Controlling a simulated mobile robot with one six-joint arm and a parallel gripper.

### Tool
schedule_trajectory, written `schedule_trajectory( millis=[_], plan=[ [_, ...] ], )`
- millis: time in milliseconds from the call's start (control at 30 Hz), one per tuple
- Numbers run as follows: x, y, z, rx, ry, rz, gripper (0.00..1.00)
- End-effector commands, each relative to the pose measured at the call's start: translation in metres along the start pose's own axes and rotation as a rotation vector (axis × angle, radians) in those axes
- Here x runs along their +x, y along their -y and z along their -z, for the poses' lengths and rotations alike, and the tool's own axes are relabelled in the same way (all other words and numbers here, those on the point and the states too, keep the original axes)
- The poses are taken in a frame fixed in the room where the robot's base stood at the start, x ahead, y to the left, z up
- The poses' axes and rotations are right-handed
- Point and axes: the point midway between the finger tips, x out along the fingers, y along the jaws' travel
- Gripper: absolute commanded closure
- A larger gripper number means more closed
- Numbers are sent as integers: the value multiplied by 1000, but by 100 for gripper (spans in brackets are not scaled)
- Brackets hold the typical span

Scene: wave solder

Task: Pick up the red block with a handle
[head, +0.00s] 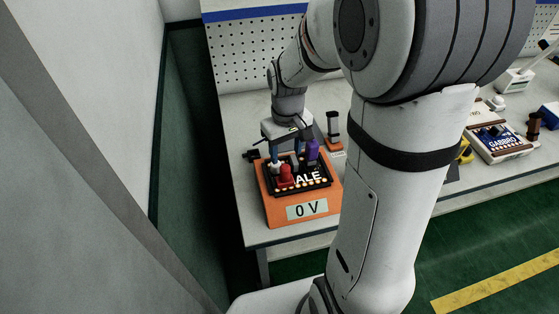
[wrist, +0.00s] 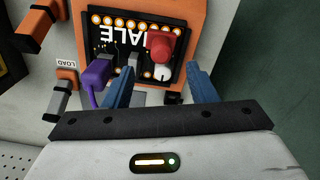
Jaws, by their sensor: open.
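The red block with a handle (head: 286,178) stands on the black board (head: 318,183) on top of an orange box (head: 270,209). In the wrist view, the red block (wrist: 160,46) lies just beyond the gap between my two blue fingertips, nearer the right one. My gripper (wrist: 159,70) is open and holds nothing. In the head view, my gripper (head: 284,158) is low over the board, just behind the red block. I cannot tell whether a finger touches the block.
A purple piece with a handle (wrist: 97,76) stands close outside my left finger in the wrist view, and at the right of the board (head: 312,150) in the head view. A grey piece (wrist: 133,62) is beside the left fingertip. A pegboard (head: 250,55) stands behind the table.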

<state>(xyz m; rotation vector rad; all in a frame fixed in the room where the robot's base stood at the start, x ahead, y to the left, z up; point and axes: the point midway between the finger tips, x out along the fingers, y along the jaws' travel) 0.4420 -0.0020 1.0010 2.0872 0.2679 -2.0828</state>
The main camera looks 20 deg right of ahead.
Motion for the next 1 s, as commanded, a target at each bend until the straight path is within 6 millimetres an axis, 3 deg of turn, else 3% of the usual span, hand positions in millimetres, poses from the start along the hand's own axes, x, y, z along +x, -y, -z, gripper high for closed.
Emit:
schedule_trajectory(
  millis=[600,867,1000],
  plan=[
    [74,2,1,-3,6,2,48],
    [76,2,1,-3,2,1,48],
    [76,2,1,-3,2,1,59]
  ],
)
